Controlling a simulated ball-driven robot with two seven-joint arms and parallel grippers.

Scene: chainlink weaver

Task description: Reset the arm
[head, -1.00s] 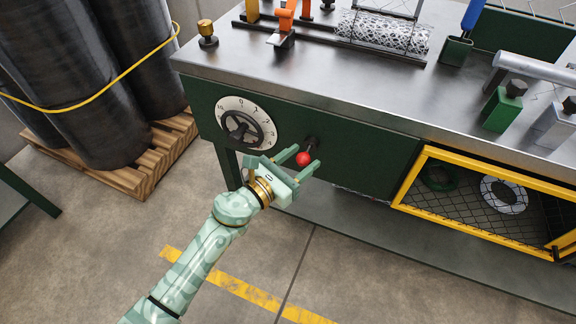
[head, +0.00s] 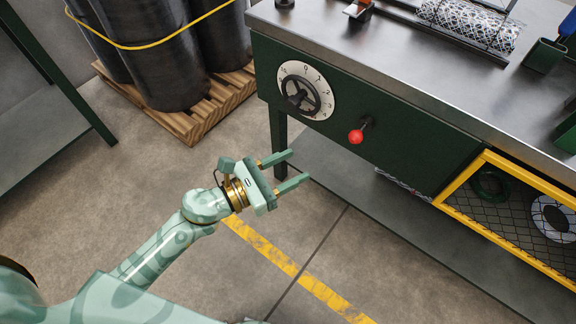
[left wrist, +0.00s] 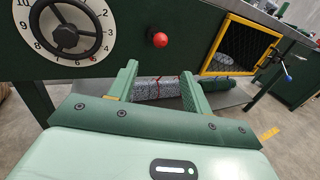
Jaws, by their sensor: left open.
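My left arm comes in from the left in the head view. Its gripper (head: 297,169) is open and empty, with its two fingers apart in free air in front of the green machine bench (head: 420,150). A lever with a red ball knob (head: 356,137) sticks out of the bench front, up and to the right of the fingers and apart from them. In the left wrist view the red knob (left wrist: 160,40) is beyond and above the open fingers (left wrist: 160,85). A numbered dial with a dark handwheel (head: 301,95) is left of the knob. My right gripper is not seen.
A yellow-framed mesh cage (head: 500,215) holds rings at the right of the bench. Black wrapped rolls (head: 160,50) stand on a wooden pallet (head: 190,120) at the back left. A green table (head: 50,120) is at far left. The floor around the gripper is clear, with a yellow stripe (head: 290,265).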

